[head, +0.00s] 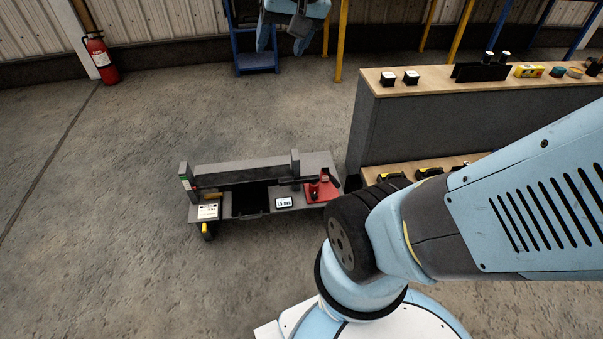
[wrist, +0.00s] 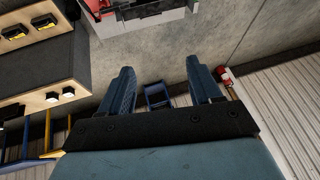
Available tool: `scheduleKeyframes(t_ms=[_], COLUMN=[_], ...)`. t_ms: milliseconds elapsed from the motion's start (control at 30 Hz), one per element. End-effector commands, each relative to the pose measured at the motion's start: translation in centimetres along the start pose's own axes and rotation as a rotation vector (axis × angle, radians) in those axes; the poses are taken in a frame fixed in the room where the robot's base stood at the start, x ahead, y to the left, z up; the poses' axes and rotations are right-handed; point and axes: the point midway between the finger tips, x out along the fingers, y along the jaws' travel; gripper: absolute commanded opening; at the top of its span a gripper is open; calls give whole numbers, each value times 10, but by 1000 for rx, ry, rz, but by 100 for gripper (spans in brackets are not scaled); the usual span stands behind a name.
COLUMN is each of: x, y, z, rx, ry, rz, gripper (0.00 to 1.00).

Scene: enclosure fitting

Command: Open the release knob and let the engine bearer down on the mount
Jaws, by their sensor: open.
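A low grey fixture (head: 272,207) stands on the floor at the middle of the head view. A long grey bar (head: 245,173), which looks like the engine bearer, runs along it between two upright posts. A red block (head: 322,188) with dark parts sits at its right end. Small yellow parts (head: 207,229) show at its left end. I cannot tell which part is the release knob. My gripper (head: 281,45) is open and empty, high and well apart from the fixture. In the wrist view its fingers (wrist: 160,72) are spread, and part of the fixture (wrist: 155,18) shows at the top edge.
A grey bench with a wooden top (head: 480,82) stands at the right, with small black and yellow items on it and on its lower shelf. A blue step stool (head: 255,50) and a red extinguisher (head: 101,58) stand near the back wall. The left floor is clear.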

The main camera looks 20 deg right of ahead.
Motion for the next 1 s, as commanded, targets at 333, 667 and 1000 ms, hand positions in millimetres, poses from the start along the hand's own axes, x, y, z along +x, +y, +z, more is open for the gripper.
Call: scheduleKeyframes(t_ms=[333, 667, 1000], x=[75, 165, 277], y=[-21, -9, 36], z=[-93, -171, -228], rx=[411, 841, 1318], ry=[-11, -8, 9], rz=[-114, -179, -190], gripper=[63, 63, 63])
